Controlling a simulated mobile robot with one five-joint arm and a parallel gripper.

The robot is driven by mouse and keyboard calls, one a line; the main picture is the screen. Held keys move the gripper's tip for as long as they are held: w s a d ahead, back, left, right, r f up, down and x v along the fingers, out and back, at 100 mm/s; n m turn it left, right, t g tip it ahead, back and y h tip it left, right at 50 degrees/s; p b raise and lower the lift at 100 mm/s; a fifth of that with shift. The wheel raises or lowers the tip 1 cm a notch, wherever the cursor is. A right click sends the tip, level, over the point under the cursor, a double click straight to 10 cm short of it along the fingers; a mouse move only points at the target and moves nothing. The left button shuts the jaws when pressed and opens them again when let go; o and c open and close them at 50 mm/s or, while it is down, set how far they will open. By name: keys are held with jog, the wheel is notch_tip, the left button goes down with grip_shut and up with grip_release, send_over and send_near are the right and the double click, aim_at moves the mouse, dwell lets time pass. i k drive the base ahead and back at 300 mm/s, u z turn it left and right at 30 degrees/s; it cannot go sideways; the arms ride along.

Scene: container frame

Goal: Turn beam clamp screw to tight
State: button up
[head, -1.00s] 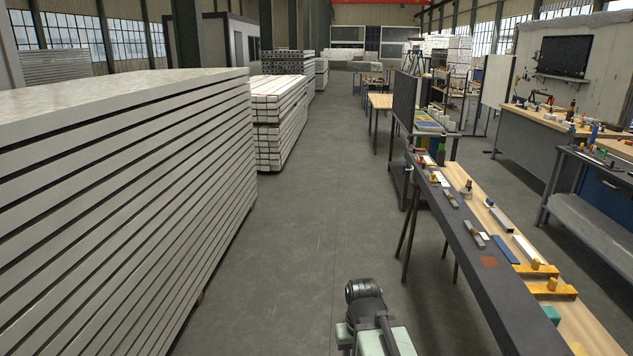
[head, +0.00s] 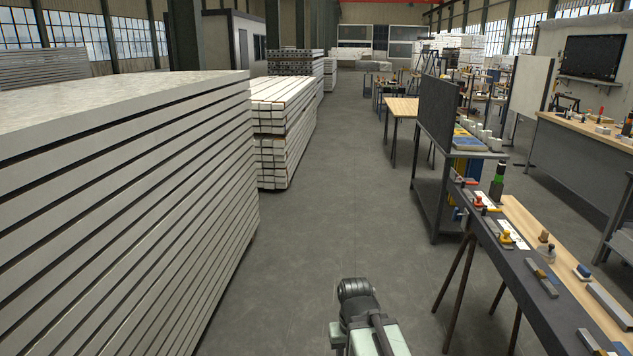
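I cannot pick out the beam clamp or its screw. Small items stand on the dark narrow bench (head: 512,262) at the right, too small to tell apart surely. Among them are a red-topped piece (head: 478,203), a yellow-topped piece (head: 505,238) and a dark upright piece with a green band (head: 498,180). Part of my own folded arm shows at the bottom centre, over the floor and apart from the bench. My gripper's fingers do not show.
A tall stack of grey panels (head: 120,200) fills the left. A pallet of pale beams (head: 283,130) stands beyond it. A shelf rack with a dark panel (head: 436,110) and a wooden table (head: 402,107) stand ahead right. The grey aisle floor (head: 330,200) is clear.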

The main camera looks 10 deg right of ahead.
aim_at(455, 214)
jog(key=i, duration=2.95)
jog(key=u, duration=0.6)
